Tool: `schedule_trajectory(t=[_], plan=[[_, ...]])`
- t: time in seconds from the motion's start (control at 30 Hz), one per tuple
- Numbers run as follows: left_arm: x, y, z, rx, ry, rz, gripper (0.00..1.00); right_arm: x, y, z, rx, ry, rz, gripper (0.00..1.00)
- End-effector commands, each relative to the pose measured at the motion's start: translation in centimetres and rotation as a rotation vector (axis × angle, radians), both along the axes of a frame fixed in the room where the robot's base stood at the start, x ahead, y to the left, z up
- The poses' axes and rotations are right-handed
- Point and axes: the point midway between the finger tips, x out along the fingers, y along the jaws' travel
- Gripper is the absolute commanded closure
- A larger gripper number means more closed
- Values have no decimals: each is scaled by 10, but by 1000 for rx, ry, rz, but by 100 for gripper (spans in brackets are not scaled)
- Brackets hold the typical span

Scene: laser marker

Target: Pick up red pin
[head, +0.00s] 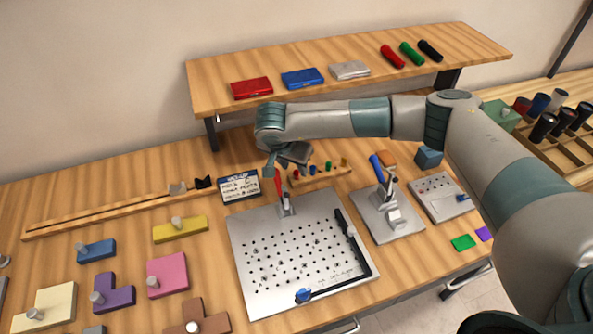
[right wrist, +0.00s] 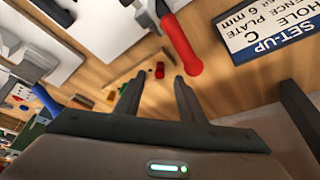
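A small wooden rack (head: 322,180) with several short coloured pins stands behind the perforated metal plate in the head view. In the right wrist view a small red pin (right wrist: 160,70) shows beyond my right gripper (right wrist: 158,90), between the lines of its two fingers. The fingers are apart with nothing between them, so the gripper is open and short of the pin. In the head view my right gripper (head: 284,162) hangs just left of the rack, above the table; its fingertips are hard to make out. My left gripper is in no view.
A toggle clamp with a red handle (head: 278,184) rises on the plate (head: 265,285) close to my right gripper. A set-up sign (head: 240,187) stands to its left. A blue-handled clamp (head: 377,168) stands to the right. A raised wooden shelf (head: 330,92) spans the back.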

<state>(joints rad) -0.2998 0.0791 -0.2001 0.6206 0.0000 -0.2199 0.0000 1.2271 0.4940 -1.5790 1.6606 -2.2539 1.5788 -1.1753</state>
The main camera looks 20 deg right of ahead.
Motion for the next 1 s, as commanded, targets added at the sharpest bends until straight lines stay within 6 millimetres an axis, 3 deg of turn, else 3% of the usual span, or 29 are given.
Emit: schedule_trajectory(t=[0.07, 0.3, 0.77, 0.9, 1.0], plan=[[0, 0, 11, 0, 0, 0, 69, 1, -3, -5, -1, 3, -1, 64], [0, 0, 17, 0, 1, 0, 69, 7, -8, -25, 0, 0, 0, 64], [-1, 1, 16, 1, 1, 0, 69, 7, -8, -26, -1, -1, 0, 64], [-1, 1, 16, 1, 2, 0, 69, 7, -8, -25, -1, -1, 0, 97], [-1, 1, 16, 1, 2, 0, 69, 7, -8, -25, -1, -1, 0, 100]])
